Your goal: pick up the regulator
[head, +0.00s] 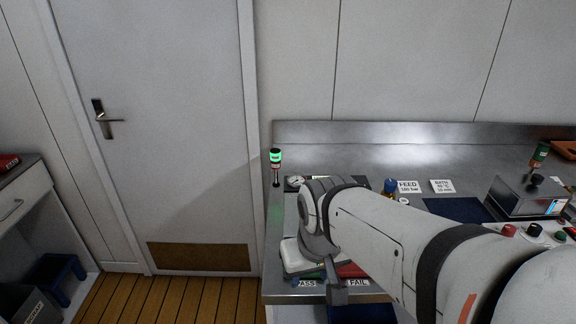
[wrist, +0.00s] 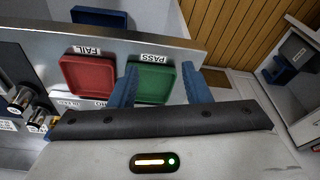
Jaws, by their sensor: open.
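I cannot pick out the regulator for certain. In the head view a small round white-faced gauge (head: 295,181) lies on a dark patch of the bench behind my arm, and my arm hides part of that area. In the wrist view metal cylindrical fittings with dark ends (wrist: 22,98) stand at the left edge, partly cut off. My gripper (wrist: 160,84) shows two blue fingers spread apart with nothing held between them. It is over the front of the bench, with the green PASS tray (wrist: 155,83) in view between and beyond the fingers.
A red FAIL tray (wrist: 88,78) lies beside the green one. A signal lamp (head: 275,160) stands at the bench's left corner. FEED (head: 409,187) and BATH (head: 442,187) cards, a blue mat (head: 455,209) and a metal box (head: 525,198) are to the right.

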